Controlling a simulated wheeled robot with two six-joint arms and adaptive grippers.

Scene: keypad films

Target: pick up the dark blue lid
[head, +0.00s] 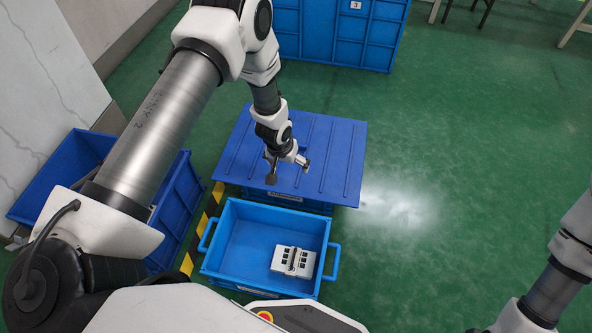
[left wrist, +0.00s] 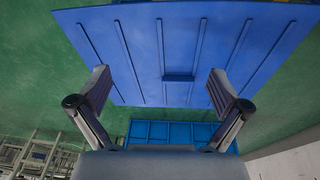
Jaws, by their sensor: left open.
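The dark blue lid (head: 335,150) is a flat ribbed panel lying on top of a blue crate, in the middle of the head view. In the left wrist view the lid (left wrist: 205,50) fills the upper middle, with raised ribs and a small raised block (left wrist: 179,78) like a handle. My left gripper (head: 288,172) is open and empty over the lid's near part. In the left wrist view its two fingers (left wrist: 160,92) are spread wide on either side of the small block. I cannot tell the exact gap above the lid. My right gripper is out of view; only part of that arm shows.
A light blue open bin (head: 225,240) with side handles stands in front of the lid, holding a white keypad-like part (head: 293,262). A darker blue crate (head: 176,215) stands at the left beside yellow-black floor tape. A large blue container (head: 335,35) is behind. Green floor at right is clear.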

